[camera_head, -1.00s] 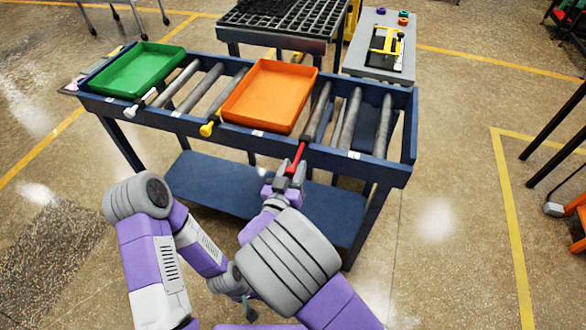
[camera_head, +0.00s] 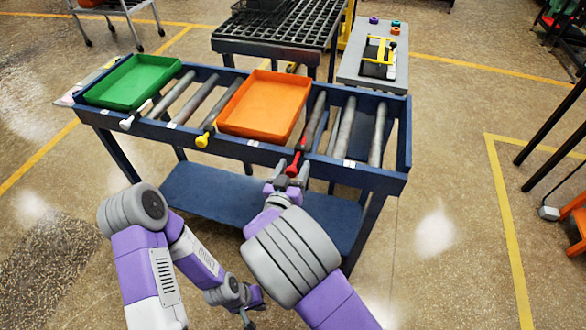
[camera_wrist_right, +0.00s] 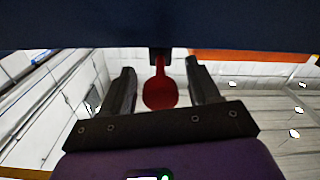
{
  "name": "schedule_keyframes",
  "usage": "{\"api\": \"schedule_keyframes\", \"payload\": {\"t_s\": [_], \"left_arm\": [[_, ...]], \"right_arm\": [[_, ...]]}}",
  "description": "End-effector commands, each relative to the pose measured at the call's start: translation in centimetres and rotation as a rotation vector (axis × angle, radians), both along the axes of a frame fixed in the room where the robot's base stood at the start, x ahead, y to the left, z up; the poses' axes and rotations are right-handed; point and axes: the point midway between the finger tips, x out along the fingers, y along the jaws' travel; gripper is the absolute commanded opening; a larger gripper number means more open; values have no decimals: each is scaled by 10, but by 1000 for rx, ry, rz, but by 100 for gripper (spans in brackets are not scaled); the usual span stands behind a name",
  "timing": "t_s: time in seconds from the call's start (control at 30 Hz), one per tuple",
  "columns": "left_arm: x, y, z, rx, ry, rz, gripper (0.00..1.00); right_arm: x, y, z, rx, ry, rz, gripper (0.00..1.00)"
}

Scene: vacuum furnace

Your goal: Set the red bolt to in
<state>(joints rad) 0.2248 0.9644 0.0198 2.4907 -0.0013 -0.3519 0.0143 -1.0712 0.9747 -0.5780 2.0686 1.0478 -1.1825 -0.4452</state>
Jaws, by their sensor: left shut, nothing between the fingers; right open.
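The red bolt (camera_head: 293,166) sticks out a short way from the front rail of the blue roller table, right of the orange tray. My right gripper (camera_head: 287,180) is at its knob. In the right wrist view, the red knob (camera_wrist_right: 160,93) sits between the open fingers (camera_wrist_right: 162,80), with a visible gap on each side. My left gripper (camera_head: 248,321) is low at the bottom of the head view, shut and empty, away from the table.
The roller table (camera_head: 362,172) holds a green tray (camera_head: 132,82) and an orange tray (camera_head: 264,104). A white bolt (camera_head: 128,123) and a yellow bolt (camera_head: 203,139) stick out of its front rail. A grey bench (camera_head: 350,70) stands behind. Floor in front is clear.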

Motion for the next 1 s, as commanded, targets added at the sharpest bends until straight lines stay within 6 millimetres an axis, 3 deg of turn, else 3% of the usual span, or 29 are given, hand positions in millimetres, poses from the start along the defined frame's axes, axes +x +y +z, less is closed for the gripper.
{"api": "schedule_keyframes", "payload": {"t_s": [0.17, 0.53, 1.0], "left_arm": [[0, 0, 4, 0, 0, 0, 0], [0, 0, 15, 0, 0, 0, 0], [0, 0, 16, 0, 0, 0, 0]], "right_arm": [[-12, 5, 1, 0, 1, 3, 61], [-65, 22, 1, 0, 0, 2, 61], [-71, 21, -4, 1, 14, 0, 61]]}}
